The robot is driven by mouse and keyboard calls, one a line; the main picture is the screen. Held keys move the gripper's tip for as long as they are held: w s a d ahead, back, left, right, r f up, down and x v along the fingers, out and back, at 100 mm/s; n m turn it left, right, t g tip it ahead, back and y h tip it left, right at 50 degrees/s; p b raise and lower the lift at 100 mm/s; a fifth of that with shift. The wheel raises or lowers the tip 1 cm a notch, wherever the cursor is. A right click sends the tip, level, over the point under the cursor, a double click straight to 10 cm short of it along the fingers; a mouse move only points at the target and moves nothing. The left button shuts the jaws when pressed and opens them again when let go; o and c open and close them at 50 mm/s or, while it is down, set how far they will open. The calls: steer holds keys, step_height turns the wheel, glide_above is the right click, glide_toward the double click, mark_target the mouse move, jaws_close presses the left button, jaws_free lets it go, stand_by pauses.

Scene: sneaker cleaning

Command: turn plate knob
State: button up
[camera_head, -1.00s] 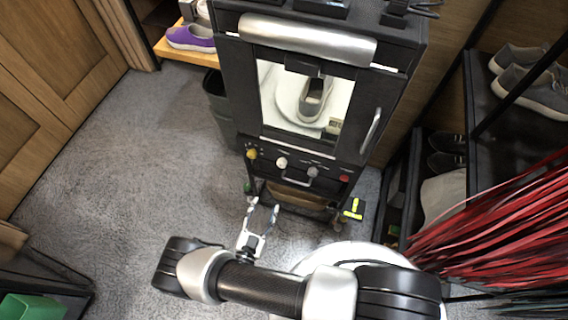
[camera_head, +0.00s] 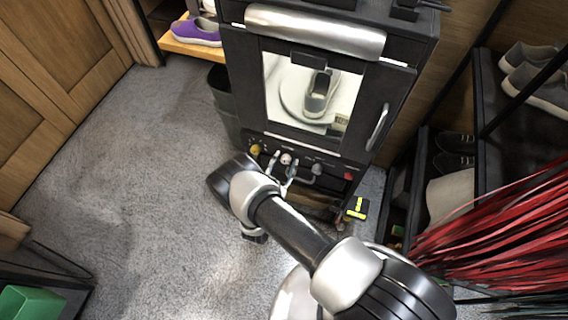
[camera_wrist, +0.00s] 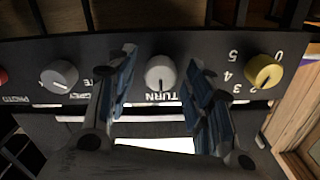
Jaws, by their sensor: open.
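The cleaning machine's black control panel (camera_head: 330,165) carries a row of knobs. The plate knob, white and labelled "TURN" (camera_wrist: 160,74), sits in the middle of the wrist view, which shows the panel upside down. In the head view the white knob (camera_head: 286,159) is right of the yellow knob. My gripper (camera_wrist: 159,80) is open, with one finger on each side of the white knob. I cannot tell whether the fingers touch it. In the head view my gripper (camera_head: 283,168) is at the panel front, partly hidden by my arm.
The yellow knob (camera_wrist: 264,71) with numbers and a grey knob (camera_wrist: 59,77) flank the white one. A red button (camera_head: 348,176) is at the panel's right end. A grey sneaker (camera_head: 320,92) sits on a round plate behind the window. A bin (camera_head: 223,105) stands left of the machine.

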steer(key=shift+w, duration=0.1)
steer(key=shift+c, duration=0.2)
steer(key=c, duration=1)
